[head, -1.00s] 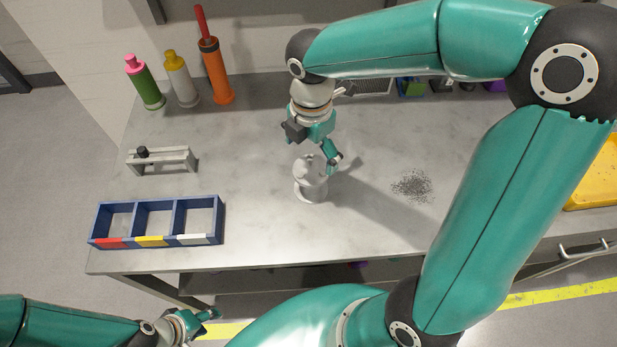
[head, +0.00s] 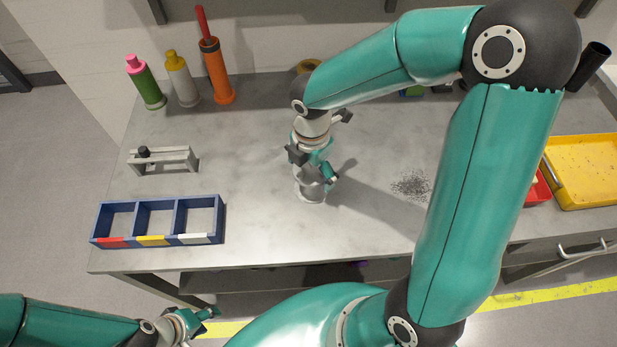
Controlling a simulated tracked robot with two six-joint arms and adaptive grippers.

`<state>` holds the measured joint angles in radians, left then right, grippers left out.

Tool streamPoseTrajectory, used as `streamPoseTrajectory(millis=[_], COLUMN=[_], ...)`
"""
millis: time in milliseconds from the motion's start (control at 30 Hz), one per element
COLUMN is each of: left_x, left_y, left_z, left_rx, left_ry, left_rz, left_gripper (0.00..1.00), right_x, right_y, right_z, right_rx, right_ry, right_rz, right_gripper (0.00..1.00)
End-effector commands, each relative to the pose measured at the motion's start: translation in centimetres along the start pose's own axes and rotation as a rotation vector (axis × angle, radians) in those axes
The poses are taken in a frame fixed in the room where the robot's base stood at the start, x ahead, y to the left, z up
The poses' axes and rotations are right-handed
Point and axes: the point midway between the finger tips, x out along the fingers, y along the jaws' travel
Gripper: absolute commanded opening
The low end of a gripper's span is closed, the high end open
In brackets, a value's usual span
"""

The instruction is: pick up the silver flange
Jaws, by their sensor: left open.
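A round pale silver-grey piece (head: 312,192) stands upright on the table in the middle of the head view, with a wide round base. I cannot tell whether it is the silver flange itself or a jig holding it. My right gripper (head: 316,178) is directly over its top, with the fingers around or right beside the upper part. The fingers hide that top, and whether they touch or grip it cannot be told. My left gripper (head: 208,314) is open and empty at the lower left, in front of the table's front edge.
A blue three-compartment bin (head: 226,222) and a small grey stand (head: 178,160) are at the left. Green, white and orange bottles (head: 217,75) stand at the back left. Dark shavings (head: 411,185) lie right of the silver piece. A yellow tray (head: 585,165) is at the far right.

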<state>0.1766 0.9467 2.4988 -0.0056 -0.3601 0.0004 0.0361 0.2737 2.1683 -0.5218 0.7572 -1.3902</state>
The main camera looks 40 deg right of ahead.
Motion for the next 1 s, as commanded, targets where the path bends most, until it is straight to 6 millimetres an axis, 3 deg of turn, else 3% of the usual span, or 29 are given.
streamPoseTrajectory(millis=[33, 333, 767, 1000], left_x=[0.0, 0.0, -0.1, -0.2], left_y=[0.0, 0.0, 0.0, 0.1], left_z=[0.0, 0.0, 0.0, 0.0], left_rx=[0.0, 0.0, 0.0, 0.0], left_ry=[0.0, 0.0, 0.0, 0.0], left_rz=[0.0, 0.0, 0.0, 0.0], left_gripper=[0.46, 0.46, 0.46, 0.46], right_x=[0.0, -0.1, -0.9, -4.3], right_y=[0.0, 0.0, 0.1, 0.2], right_z=[0.0, 0.0, 0.0, 0.0], right_rx=[0.0, 0.0, 0.0, 0.001], right_ry=[0.0, 0.0, -0.002, -0.002], right_rz=[0.0, 0.001, 0.004, 0.008], right_gripper=[0.83, 0.35, 0.35, 0.35])
